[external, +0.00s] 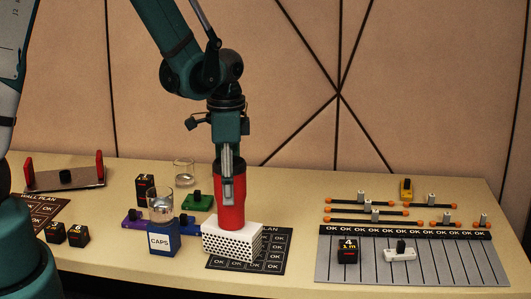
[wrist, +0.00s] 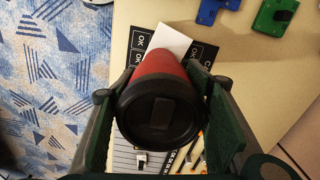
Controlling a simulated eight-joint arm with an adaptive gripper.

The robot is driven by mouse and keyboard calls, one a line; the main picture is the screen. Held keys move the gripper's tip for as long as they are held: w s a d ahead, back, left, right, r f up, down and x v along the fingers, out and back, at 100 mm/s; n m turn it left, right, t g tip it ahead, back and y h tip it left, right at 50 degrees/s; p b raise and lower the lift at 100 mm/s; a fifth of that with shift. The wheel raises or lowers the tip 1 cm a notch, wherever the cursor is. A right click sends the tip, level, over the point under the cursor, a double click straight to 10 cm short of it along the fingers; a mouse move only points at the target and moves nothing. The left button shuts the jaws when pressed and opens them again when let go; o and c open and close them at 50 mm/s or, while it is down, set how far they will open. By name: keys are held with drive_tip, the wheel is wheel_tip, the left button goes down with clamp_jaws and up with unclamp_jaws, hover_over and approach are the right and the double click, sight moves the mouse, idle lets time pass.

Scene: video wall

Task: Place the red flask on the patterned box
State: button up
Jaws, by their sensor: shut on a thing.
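The red flask (external: 231,203) stands upright in the external view, with its base at the top of the white patterned box (external: 233,241). The box has dark perforations on its front. I cannot tell whether the flask's base bears on the box or is just above it. My gripper (external: 228,165) comes from above and is shut on the flask's dark upper part. In the wrist view the flask's black lid (wrist: 160,117) faces the camera between my two fingers (wrist: 163,105). A white corner of the box (wrist: 172,42) shows beyond the flask.
A black OK mat (external: 272,262) lies under and beside the box. The blue CAPS box (external: 162,240) with a glass (external: 160,207) on it stands close left. A green block (external: 198,202) sits behind. A striped board (external: 440,262) lies to the right.

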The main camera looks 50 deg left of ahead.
drive_tip(key=o, duration=1)
drive_tip(key=shift+r, duration=0.1)
drive_tip(key=shift+r+p, duration=0.65)
drive_tip(key=shift+r, duration=5.35)
drive_tip(key=shift+r, duration=0.1)
drive_tip(key=shift+s+d+r, duration=0.25)
drive_tip(key=shift+s+r, duration=0.05)
drive_tip(key=shift+r, duration=0.15)
drive_tip(key=shift+s+d+r+n+t, duration=1.2)
drive_tip(key=shift+s+d+r, duration=0.35)
drive_tip(key=shift+s+r, duration=1.15)
drive_tip(key=shift+s+d+r+n+t, duration=1.35)
drive_tip(key=shift+s+r, duration=0.8)
drive_tip(key=shift+s, duration=1.1)
drive_tip(key=shift+s+d+r+n+t, duration=0.95)
drive_tip(key=shift+s+d+r, duration=0.8)
drive_tip(key=shift+s+r, duration=0.95)
